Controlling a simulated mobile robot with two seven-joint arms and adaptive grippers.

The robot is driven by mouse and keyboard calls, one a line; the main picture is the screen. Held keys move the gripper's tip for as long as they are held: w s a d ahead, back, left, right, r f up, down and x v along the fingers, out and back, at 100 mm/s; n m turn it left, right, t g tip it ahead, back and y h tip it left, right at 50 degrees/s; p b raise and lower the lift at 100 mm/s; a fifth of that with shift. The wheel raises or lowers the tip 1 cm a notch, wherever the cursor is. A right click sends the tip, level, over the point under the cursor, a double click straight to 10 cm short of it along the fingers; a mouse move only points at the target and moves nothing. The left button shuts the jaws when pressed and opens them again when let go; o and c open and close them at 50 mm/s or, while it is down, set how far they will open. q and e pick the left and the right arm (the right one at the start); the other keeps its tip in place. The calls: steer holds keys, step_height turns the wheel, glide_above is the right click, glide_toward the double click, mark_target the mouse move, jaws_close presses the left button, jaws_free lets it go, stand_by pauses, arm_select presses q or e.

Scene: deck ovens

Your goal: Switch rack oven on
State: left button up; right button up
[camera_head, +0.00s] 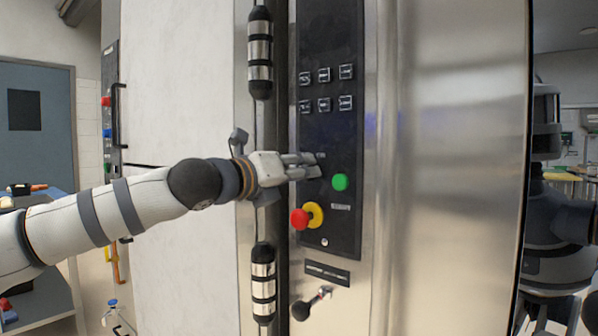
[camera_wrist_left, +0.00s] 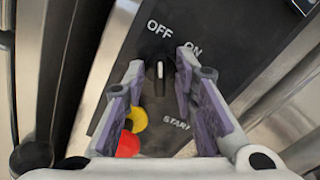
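The rack oven's black control panel (camera_head: 328,218) is upright in front of me. Its rotary switch (camera_wrist_left: 159,80) shows in the left wrist view below the words OFF and ON. The white mark on the knob points up towards OFF. My left gripper (camera_head: 314,166) is at the panel, left of the green button (camera_head: 340,182). In the left wrist view its fingers (camera_wrist_left: 161,65) are apart on either side of the knob; I cannot tell whether they touch it. In the head view the gripper hides the switch. My right gripper is not in view.
A red and yellow stop button (camera_head: 300,219) sits just below the gripper. Several square buttons (camera_head: 324,75) are above. A door handle (camera_head: 313,302) is below the panel. Black and steel hinges (camera_head: 260,52) stand out at the left.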

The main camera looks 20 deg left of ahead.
arm_select(q)
jaws_close()
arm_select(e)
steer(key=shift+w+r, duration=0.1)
arm_select(q)
steer(key=m, duration=0.2)
steer(key=m+p, duration=0.1)
steer(key=m, duration=0.1)
steer(key=shift+d+r, duration=0.1)
steer(key=shift+r, duration=0.1)
steer(key=m+p, duration=0.1)
steer(key=m, duration=0.2)
steer(key=shift+s+m, duration=0.1)
steer(key=shift+m, duration=0.2)
steer(key=shift+d+f+m+p, duration=0.15)
steer(key=shift+m+p, duration=0.25)
steer(key=shift+m, duration=1.7)
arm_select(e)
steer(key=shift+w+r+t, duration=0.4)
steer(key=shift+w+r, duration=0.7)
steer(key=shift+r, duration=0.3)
